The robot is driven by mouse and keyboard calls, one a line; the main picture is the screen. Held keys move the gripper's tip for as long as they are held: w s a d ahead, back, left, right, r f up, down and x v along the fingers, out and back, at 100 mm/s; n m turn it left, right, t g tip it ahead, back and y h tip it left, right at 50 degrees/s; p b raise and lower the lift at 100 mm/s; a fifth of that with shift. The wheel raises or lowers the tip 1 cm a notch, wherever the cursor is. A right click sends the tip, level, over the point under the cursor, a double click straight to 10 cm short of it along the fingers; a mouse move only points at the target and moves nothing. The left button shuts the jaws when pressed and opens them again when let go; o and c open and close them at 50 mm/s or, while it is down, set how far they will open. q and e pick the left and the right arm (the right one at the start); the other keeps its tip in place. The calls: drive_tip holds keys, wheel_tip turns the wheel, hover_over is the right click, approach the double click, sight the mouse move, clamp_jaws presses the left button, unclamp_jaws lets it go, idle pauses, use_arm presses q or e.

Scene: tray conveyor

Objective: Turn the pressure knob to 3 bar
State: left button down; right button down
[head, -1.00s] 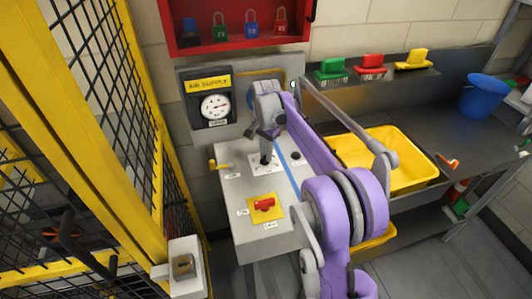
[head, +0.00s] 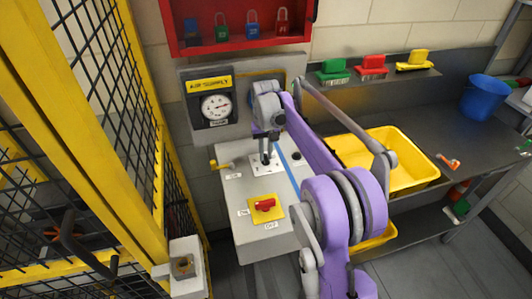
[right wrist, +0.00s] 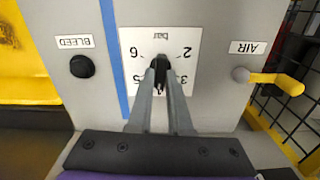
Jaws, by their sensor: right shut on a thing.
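The pressure knob (right wrist: 160,66) is a small black knob on a white scale plate (right wrist: 183,42), with "bar" and numbers such as 2, 3, 5 and 6 around it. The plate also shows in the head view (head: 256,169) on top of the grey cabinet. My right gripper (right wrist: 161,64) points down and is shut on the knob, its fingers hiding part of it. In the head view my right gripper (head: 267,154) stands over the plate. The round pressure gauge (head: 215,106) hangs under the "AIR SUPPLY" sign; its reading is too small to tell. My left gripper is not in view.
A yellow air lever (right wrist: 275,80) and a black bleed button (right wrist: 82,66) flank the plate. A red switch on a yellow plate (head: 266,206) sits nearer on the cabinet. Yellow fencing (head: 110,120) stands left; a bench with a yellow tub (head: 415,170) stands right.

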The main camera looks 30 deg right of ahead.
sight(265, 157)
drive_tip(key=n, duration=0.6)
drive_tip(key=shift+a+n, duration=0.15)
drive_tip(key=shift+n, duration=0.15)
drive_tip(key=n, duration=0.6)
drive_tip(key=shift+a, duration=0.1)
drive_tip(key=shift+n, duration=0.3)
drive_tip(key=c, duration=0.8)
unclamp_jaws()
drive_tip(key=shift+c, duration=0.2)
drive_tip(key=shift+s, duration=0.1)
wheel_tip(265, 157, up, 11)
drive_tip(key=shift+p, duration=0.4)
drive_tip(key=shift+f, duration=0.15)
